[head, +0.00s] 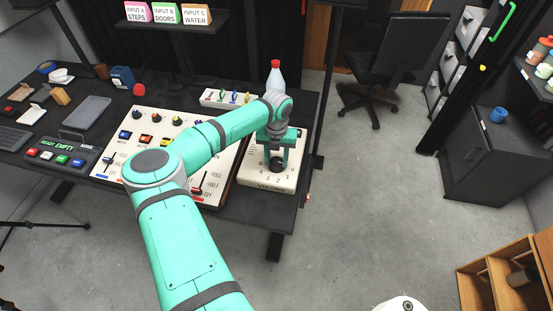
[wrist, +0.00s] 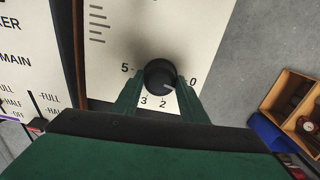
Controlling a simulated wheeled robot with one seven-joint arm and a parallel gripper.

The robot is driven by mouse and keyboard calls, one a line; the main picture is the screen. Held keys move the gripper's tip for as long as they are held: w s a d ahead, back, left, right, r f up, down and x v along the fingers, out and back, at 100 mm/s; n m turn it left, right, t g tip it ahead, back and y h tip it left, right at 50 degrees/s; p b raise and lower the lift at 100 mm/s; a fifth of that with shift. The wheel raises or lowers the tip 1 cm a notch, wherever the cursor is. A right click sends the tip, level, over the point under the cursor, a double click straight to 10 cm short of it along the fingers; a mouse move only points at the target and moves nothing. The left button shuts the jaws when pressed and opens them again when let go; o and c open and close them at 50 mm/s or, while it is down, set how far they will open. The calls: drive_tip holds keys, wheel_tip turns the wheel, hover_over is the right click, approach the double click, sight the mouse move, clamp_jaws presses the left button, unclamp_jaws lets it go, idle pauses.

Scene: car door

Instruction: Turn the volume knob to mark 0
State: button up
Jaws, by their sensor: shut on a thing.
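The volume knob (wrist: 158,74) is a round black dial on a pale panel (wrist: 200,30). My gripper (wrist: 160,82) is shut on it, with one dark green finger on each side. The knob's white pointer line points to the lower right, toward the hidden stretch between 2 and 0. Marks 5, 3, 2 and 0 show around it; my fingers cover the others. In the head view the knob (head: 276,164) shows under my gripper (head: 278,158), on the panel box (head: 262,184) at the desk's right end.
The mixer board (head: 130,125) with sliders and knobs lies left of the panel. A bottle with a red cap (head: 275,78) and a white strip with coloured switches (head: 222,97) stand behind. The floor (head: 370,200) right of the desk is clear.

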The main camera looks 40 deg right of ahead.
sight(277, 161)
drive_tip(key=shift+d+r+n, duration=0.1)
drive_tip(key=shift+d+n, duration=0.05)
drive_tip(key=shift+n, duration=0.85)
drive_tip(key=o, duration=1)
drive_tip(key=shift+w, duration=0.1)
drive_tip(key=shift+o, duration=0.2)
wheel_tip(277, 161, up, 11)
drive_tip(key=shift+f, duration=0.2)
